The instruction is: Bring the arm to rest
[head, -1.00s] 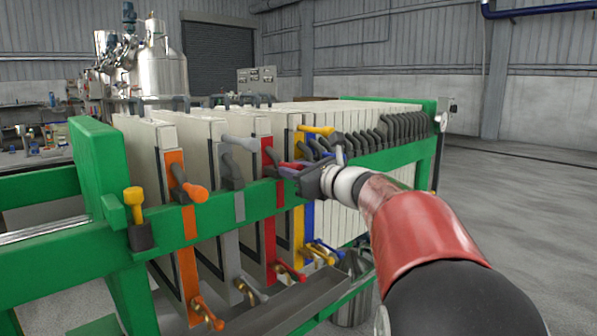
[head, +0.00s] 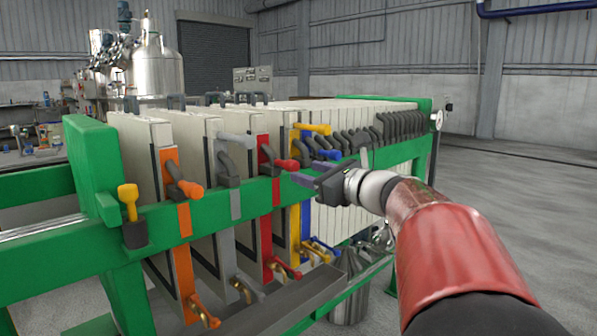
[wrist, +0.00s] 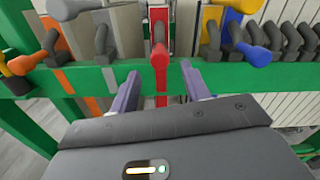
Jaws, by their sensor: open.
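My gripper (head: 304,172) is open and empty, with purple-grey fingers. In the head view it is in front of the green rail, to the right of the red-tipped handle (head: 287,164). In the wrist view the two fingers (wrist: 161,84) are spread apart. The red handle (wrist: 159,62) shows beyond and between them, with a visible space to each finger. My arm reaches in from the lower right, still extended toward the press.
The filter press has a green rail (head: 259,192) and pale plates (head: 190,140). Orange (head: 190,188), grey (head: 238,138), yellow (head: 315,129) and blue (head: 328,154) handles stick out. A metal trough (head: 285,300) lies below. Open floor (head: 520,200) is at right.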

